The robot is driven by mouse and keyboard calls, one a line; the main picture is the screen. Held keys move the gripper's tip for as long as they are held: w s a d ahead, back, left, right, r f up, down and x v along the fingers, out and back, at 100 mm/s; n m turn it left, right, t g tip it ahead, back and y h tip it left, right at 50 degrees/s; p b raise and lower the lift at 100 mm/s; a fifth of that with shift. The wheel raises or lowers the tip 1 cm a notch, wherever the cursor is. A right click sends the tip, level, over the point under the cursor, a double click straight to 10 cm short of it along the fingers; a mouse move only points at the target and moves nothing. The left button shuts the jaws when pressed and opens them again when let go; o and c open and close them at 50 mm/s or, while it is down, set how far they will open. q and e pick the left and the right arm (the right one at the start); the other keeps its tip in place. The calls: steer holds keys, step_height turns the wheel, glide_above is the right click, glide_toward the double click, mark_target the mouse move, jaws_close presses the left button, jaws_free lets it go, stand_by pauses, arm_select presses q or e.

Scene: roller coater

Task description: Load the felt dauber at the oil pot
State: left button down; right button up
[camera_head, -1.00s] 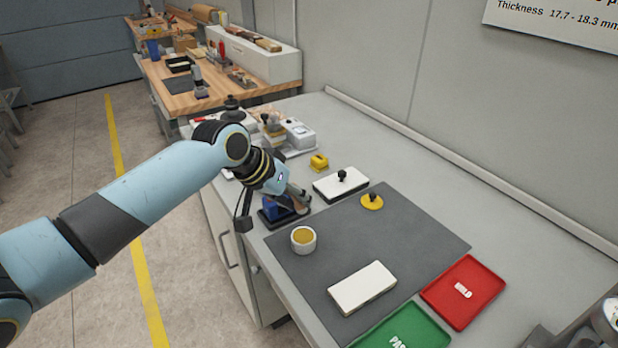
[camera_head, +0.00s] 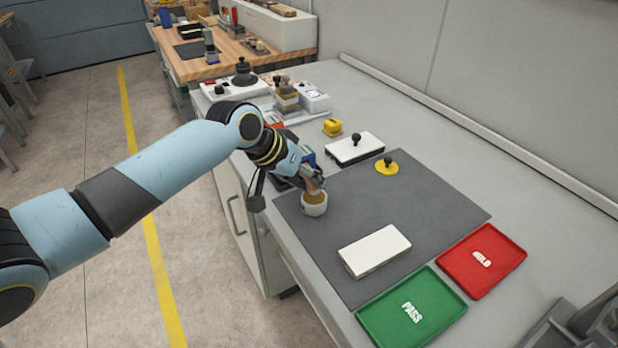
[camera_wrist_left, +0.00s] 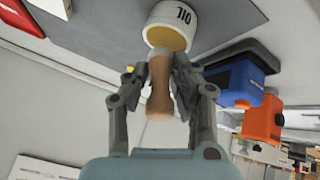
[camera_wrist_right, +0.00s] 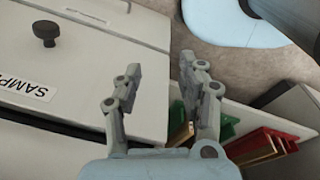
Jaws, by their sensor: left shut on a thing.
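The oil pot (camera_head: 313,208), a small white cup with amber inside, stands at the left edge of the grey mat. My left gripper (camera_head: 314,182) is shut on the dauber (camera_wrist_left: 159,98), which has a brown wooden handle.
A blue holder (camera_wrist_left: 238,84) and an orange one (camera_wrist_left: 263,122) stand beside the pot. A white block (camera_head: 375,249) and yellow disc (camera_head: 386,168) lie on the mat (camera_head: 425,205). Green PASS (camera_head: 440,315) and red HOLD (camera_head: 500,262) trays are at right. A sample box (camera_wrist_right: 90,50) is near my right gripper.

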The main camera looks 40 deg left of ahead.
steer(key=shift+d, duration=0.45)
arm_select(q)
steer(key=shift+f+b, duration=0.3)
steer(key=shift+f, duration=0.1)
arm_select(e)
steer(key=shift+f, duration=0.2)
arm_select(q)
steer(key=shift+f, duration=0.2)
arm_select(e)
steer(key=shift+a+f, duration=0.15)
steer(key=shift+a, duration=0.05)
arm_select(q)
steer(key=shift+s+f, duration=0.1)
arm_select(e)
steer(key=shift+d+r, duration=0.2)
steer(key=shift+r, duration=0.05)
stand_by(1.3)
steer(key=shift+r, duration=0.1)
arm_select(q)
step_height(320, 180, up, 5)
steer(key=p, duration=0.5)
steer(key=shift+r+p, duration=0.4)
steer(key=shift+r, duration=0.65)
arm_select(e)
step_height(320, 180, up, 5)
steer(key=shift+a+r, duration=0.15)
